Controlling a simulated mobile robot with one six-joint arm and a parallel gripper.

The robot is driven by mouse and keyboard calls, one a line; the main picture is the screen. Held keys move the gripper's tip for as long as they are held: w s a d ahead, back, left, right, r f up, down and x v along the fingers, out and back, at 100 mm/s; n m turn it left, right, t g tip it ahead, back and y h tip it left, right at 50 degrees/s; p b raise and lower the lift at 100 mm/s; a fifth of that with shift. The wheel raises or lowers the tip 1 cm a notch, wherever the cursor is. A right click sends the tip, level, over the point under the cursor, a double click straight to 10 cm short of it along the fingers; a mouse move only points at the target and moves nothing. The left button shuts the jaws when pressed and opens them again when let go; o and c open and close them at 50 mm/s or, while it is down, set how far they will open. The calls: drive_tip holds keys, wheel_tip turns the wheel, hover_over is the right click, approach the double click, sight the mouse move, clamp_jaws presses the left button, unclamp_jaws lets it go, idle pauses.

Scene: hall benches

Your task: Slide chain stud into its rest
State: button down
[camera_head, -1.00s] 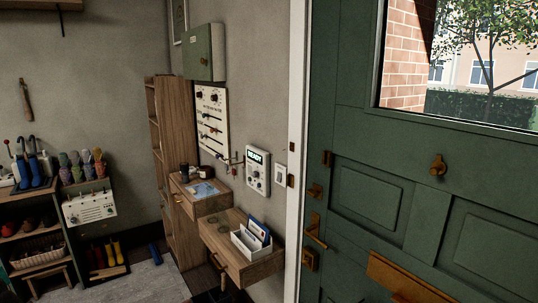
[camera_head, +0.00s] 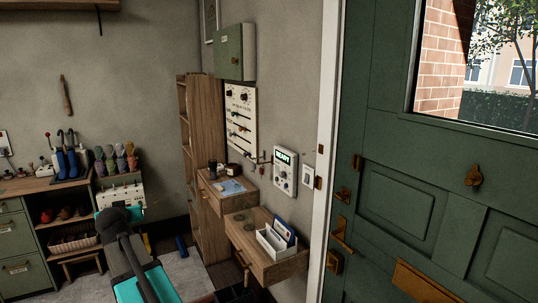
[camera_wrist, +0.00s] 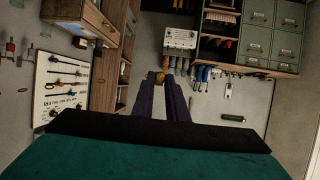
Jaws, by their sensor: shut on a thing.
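My gripper (camera_wrist: 160,90) shows in the wrist view as two dark purple fingers. They are closed around a small yellow-brass piece (camera_wrist: 160,77) at their tips. I cannot tell whether this piece is the chain stud. In the head view the fingertips are not visible. The green door (camera_head: 400,125) at the right carries several brass fittings: a plate-like turn (camera_head: 473,176), a small fitting (camera_head: 357,162) and a lever handle (camera_head: 341,235). A brass piece (camera_head: 318,183) sits on the white frame. Neither a chain nor the stud's rest can be made out for certain.
A white slider panel (camera_head: 240,115) and a keypad reading READY (camera_head: 285,172) hang on the wall. Wooden wall shelves (camera_head: 268,268) with a letter holder (camera_head: 272,241) jut out beneath. A boot rack and green drawers (camera_head: 14,232) stand at the left.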

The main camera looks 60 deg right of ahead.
drive_tip(key=s+d+r+m+g+h, duration=0.1)
drive_tip(key=s+d+r+m+g, duration=0.15)
drive_tip(key=s+d, duration=0.5)
drive_tip(key=s+d+r+m+g+h+p, duration=0.1)
drive_tip(key=s+d+m+g+h, duration=0.2)
drive_tip(key=d, duration=0.8)
drive_tip(key=s+d+r+m+g, duration=0.2)
drive_tip(key=s+d+m, duration=0.1)
drive_tip(key=s+d, duration=0.5)
drive_tip(key=s+d+r+m+g, duration=0.2)
drive_tip(key=s+d, duration=0.4)
drive_tip(key=s, duration=0.3)
drive_tip(key=s+d+r+m+g+y+p, duration=0.1)
drive_tip(key=s+d+r+m+g, duration=0.2)
drive_tip(key=s+d, duration=0.3)
drive_tip(key=s+d+r+m+g, duration=0.3)
drive_tip(key=s+d+g, duration=0.2)
drive_tip(key=s, duration=0.8)
drive_tip(key=shift+d+r+y, duration=0.25)
drive_tip(key=shift+d+y, duration=0.15)
drive_tip(key=shift+d, duration=0.15)
drive_tip(key=shift+w+a+f+t+b, duration=0.15)
drive_tip(key=shift+t+b, duration=0.1)
drive_tip(key=shift+b, duration=0.2)
drive_tip(key=shift+w+f+b, duration=0.1)
drive_tip(key=shift+f+b, duration=1.7)
drive_tip(key=shift+f, duration=0.95)
